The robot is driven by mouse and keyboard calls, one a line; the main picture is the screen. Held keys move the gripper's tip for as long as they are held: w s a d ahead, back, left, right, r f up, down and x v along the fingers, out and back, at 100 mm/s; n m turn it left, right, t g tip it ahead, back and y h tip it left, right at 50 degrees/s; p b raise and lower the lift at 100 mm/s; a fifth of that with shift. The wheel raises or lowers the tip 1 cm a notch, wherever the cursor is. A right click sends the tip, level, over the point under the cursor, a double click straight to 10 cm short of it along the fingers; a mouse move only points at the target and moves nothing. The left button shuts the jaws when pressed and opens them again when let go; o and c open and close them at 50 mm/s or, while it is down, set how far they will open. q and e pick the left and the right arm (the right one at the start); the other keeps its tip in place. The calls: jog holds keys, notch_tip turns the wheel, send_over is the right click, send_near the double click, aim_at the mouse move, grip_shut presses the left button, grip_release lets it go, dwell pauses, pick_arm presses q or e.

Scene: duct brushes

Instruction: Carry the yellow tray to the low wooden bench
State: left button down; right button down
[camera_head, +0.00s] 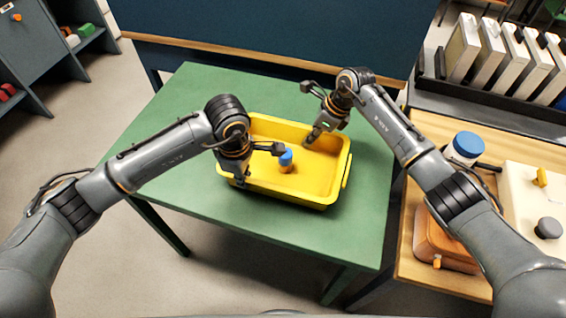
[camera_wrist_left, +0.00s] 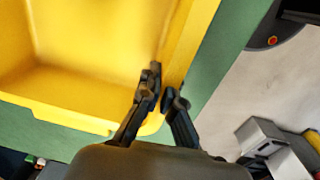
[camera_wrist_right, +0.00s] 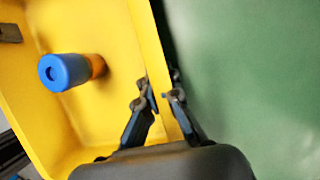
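The yellow tray (camera_head: 322,192) rests on a green table (camera_head: 175,130). A small orange jar with a blue cap (camera_head: 286,161) stands inside it. My left gripper (camera_head: 241,181) is at the tray's left side; in the left wrist view its fingers (camera_wrist_left: 162,95) are close together on either side of the tray wall. My right gripper (camera_head: 313,136) is at the far right side; in the right wrist view its fingers (camera_wrist_right: 160,95) close on the wall from both sides. A light wooden bench top (camera_head: 408,235) stands at the right.
The wooden top carries an orange case (camera_head: 445,245), a blue-lidded container (camera_head: 464,149) and a cream box (camera_head: 520,205). A black rack (camera_head: 480,95) of upright pale panels stands behind. A dark blue panel (camera_head: 270,35) stands beyond the table. A bare wooden strip shows at the bench's left.

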aim_at(309, 130)
pick_arm(q)
jog(key=shift+r, duration=0.1)
pick_arm(e)
jog(key=shift+r, duration=0.1)
